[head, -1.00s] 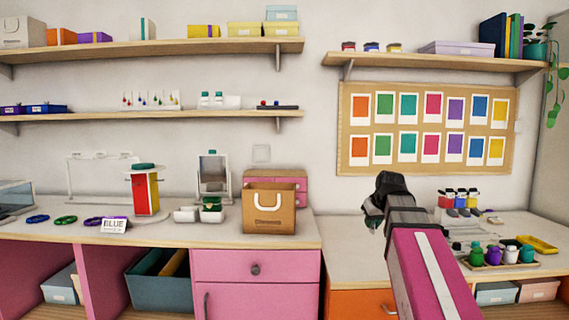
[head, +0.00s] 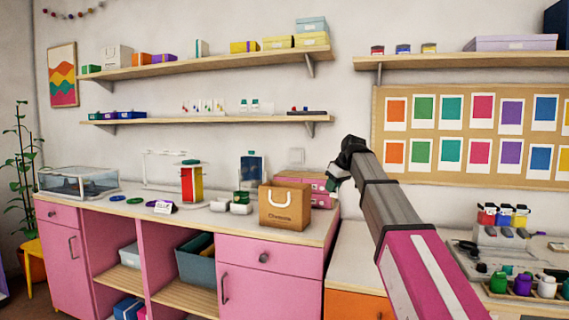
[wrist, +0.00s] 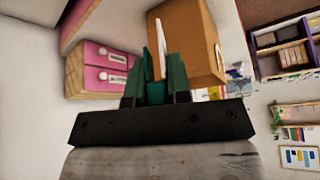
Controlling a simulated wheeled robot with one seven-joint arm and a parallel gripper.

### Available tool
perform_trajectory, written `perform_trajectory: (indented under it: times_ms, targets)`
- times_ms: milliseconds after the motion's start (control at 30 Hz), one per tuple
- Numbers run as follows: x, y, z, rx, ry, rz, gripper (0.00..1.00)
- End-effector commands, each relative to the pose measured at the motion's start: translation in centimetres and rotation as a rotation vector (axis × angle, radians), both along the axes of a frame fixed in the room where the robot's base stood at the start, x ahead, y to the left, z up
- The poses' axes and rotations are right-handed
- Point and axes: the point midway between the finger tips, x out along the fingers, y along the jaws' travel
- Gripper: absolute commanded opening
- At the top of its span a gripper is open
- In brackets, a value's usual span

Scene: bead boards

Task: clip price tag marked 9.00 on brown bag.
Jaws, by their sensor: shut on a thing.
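The brown bag (head: 287,212) stands upright on the counter with a pale handle on its front. It also shows in the wrist view (wrist: 196,38), tilted and beyond my fingers. My gripper (head: 333,182) is up and to the right of the bag in the head view, apart from it as far as I can tell. In the wrist view my gripper's green fingers (wrist: 160,78) are shut on a thin white piece (wrist: 160,48), seen nearly edge-on, which looks like the price tag. Its marking cannot be read.
Pink drawer boxes (head: 318,190) stand behind the bag. Paint bottles (head: 524,284) stand on the right counter. Shelves (head: 210,60) hang above.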

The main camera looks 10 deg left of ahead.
Motion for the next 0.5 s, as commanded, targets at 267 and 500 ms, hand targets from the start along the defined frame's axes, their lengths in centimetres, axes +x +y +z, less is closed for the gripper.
perform_trajectory:
  times_ms: [267,500]
  targets:
    - [1.4,12.7,5.8,0.009,-0.007,0.289,0.0]
    - [0.7,18.0,8.2,0.015,-0.013,0.421,0.0]
